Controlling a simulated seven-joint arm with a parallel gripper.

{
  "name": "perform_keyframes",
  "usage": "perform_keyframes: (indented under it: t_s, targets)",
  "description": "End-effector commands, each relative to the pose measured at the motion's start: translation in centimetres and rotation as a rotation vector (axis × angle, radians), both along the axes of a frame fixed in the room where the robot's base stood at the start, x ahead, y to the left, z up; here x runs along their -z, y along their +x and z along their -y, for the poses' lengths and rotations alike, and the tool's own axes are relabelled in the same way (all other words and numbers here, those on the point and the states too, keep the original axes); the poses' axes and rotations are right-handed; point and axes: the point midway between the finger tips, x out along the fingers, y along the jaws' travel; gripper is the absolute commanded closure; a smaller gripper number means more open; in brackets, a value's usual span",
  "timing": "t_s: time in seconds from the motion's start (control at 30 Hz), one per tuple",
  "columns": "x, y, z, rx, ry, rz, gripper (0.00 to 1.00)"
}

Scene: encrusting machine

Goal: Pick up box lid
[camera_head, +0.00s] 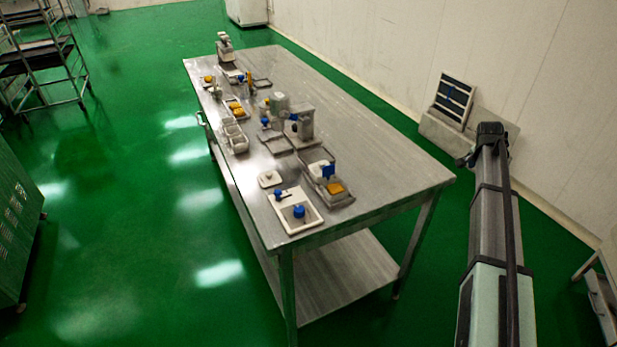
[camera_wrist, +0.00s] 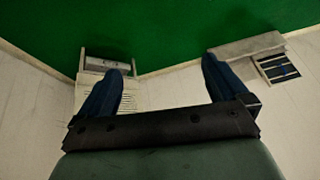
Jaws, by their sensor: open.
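A small pale square piece with a knob on top, which looks like the box lid (camera_head: 270,179), lies flat on the metal table (camera_head: 345,130) in the head view. It lies just behind a white tray (camera_head: 313,222) that holds a blue round item (camera_head: 299,211). My gripper (camera_wrist: 165,66) shows two dark fingers spread wide with nothing between them in the wrist view. It is far from the lid, out beyond the table's right side. The wrist view shows only floor, wall and equipment, not the lid.
A grey container (camera_head: 341,200) with orange and blue items stands right of the lid. Several small bins (camera_head: 233,137) and a grey machine (camera_head: 300,124) stand farther back. The table's right half is clear. A grey block with a dark panel (camera_head: 454,98) stands by the wall.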

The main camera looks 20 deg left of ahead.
Motion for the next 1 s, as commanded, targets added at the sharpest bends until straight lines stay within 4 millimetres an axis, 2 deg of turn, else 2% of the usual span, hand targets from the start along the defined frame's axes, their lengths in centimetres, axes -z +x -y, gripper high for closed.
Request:
perform_keyframes:
  t_s: [0.03,0.13,0.27,0.47,0.6,0.77,1.0]
  targets:
    - [-1.8,1.1,-1.0,0.008,0.006,0.018,0.00]
    - [-4.9,2.6,-4.5,0.023,0.033,0.041,0.00]
    - [-6.5,2.9,-10.3,0.027,0.075,0.032,0.00]
    - [-7.4,2.0,-21.1,0.009,0.139,-0.019,0.00]
    - [-7.8,0.3,-29.1,-0.008,0.179,-0.068,0.00]
    - [-8.5,-2.4,-37.9,-0.026,0.215,-0.128,0.00]
    - [-9.5,-8.2,-50.3,-0.052,0.247,-0.227,0.00]
